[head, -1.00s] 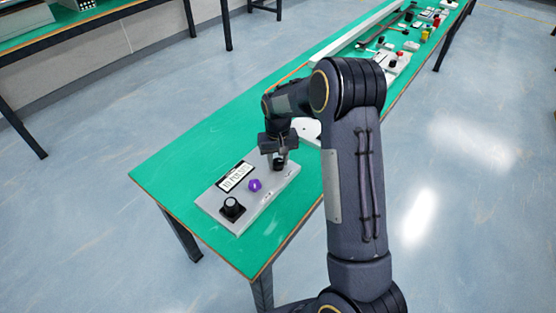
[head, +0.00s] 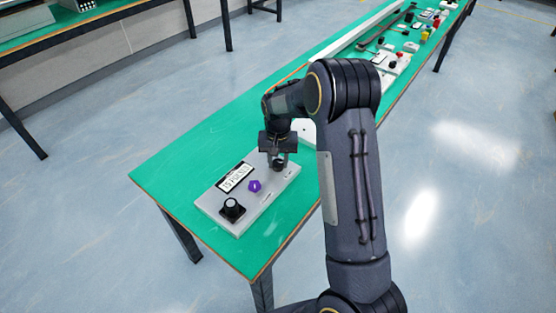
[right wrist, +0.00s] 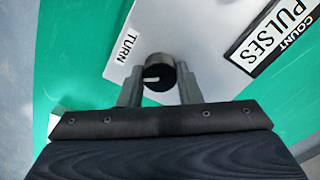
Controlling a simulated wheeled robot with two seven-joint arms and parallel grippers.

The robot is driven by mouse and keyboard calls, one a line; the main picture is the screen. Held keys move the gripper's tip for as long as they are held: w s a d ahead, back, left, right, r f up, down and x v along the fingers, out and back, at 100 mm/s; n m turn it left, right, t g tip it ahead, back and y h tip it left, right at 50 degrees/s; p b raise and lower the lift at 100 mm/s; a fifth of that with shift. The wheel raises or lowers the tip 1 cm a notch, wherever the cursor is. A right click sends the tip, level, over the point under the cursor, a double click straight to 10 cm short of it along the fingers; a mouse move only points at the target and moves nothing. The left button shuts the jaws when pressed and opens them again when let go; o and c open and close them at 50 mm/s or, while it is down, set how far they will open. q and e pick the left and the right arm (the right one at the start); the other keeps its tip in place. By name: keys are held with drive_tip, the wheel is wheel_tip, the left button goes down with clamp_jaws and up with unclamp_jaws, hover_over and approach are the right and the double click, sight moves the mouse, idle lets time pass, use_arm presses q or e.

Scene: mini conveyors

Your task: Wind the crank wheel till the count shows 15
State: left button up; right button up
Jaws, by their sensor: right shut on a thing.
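A grey panel (head: 222,212) lies on the green table. My right gripper (head: 279,158) points down over its far end. It is shut on a round black knob (right wrist: 158,76) with a white mark, the crank wheel, beside a label reading TURN (right wrist: 129,47) in the right wrist view. The knob sits between the two fingers. The count display (head: 235,177) is a white plate with small text that seems to read 15 PULSES; the digits are blurred. In the right wrist view the display (right wrist: 276,38) is cut off, with no number visible. My left gripper is out of view.
Several small devices (head: 396,62) lie farther along the table (head: 165,180). The table is bare left of the panel.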

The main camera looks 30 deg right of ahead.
sight(278, 162)
drive_tip(key=o, duration=1)
drive_tip(key=shift+r, duration=0.1)
wheel_tip(278, 162, up, 8)
drive_tip(key=shift+f, duration=0.2)
